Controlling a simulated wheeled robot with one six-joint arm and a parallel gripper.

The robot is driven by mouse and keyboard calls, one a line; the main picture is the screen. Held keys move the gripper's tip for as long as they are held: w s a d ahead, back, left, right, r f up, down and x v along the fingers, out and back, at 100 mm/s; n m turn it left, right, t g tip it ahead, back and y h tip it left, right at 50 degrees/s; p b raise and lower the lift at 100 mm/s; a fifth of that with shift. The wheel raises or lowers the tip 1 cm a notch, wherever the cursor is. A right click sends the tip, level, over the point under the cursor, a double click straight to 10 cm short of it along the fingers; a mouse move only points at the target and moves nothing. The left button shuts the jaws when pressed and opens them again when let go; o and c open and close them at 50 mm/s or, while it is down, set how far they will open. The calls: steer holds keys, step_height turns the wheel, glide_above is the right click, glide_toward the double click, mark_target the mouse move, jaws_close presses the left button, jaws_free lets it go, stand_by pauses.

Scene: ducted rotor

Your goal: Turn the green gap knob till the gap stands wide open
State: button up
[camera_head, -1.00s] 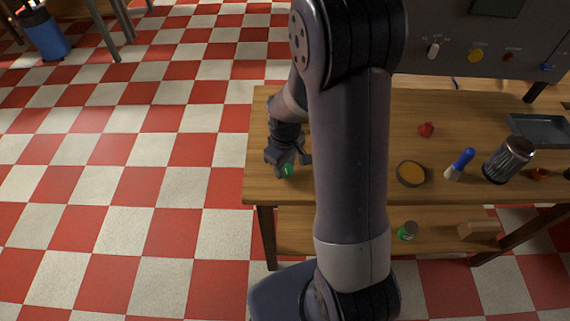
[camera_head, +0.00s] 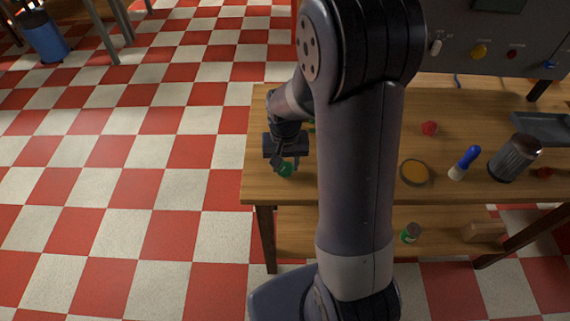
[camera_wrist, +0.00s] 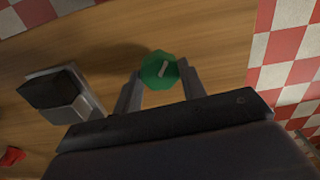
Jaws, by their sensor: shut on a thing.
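The green gap knob (camera_wrist: 158,71) has a faceted rim and a pale mark on its top. It sits at the left end of the wooden bench and also shows in the head view (camera_head: 285,170). My gripper (camera_wrist: 161,84) is shut on the knob, with one finger at each side of it. In the head view my gripper (camera_head: 284,164) points down at the bench from above the knob. My own arm hides the middle of the bench, so the rest of the rotor cannot be made out there.
A dark block on a grey metal base (camera_wrist: 62,93) stands left of my gripper. A grey control panel (camera_head: 500,35) stands behind.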

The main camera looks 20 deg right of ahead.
mark_target(286, 166)
steer(key=m+b, duration=0.1)
steer(key=m, duration=0.4)
steer(key=shift+m, duration=0.3)
steer(key=shift+m+b, duration=0.3)
steer(key=shift+m, duration=1.9)
steer(key=o, duration=1)
step_height(286, 166, up, 11)
steer(key=shift+f, duration=0.1)
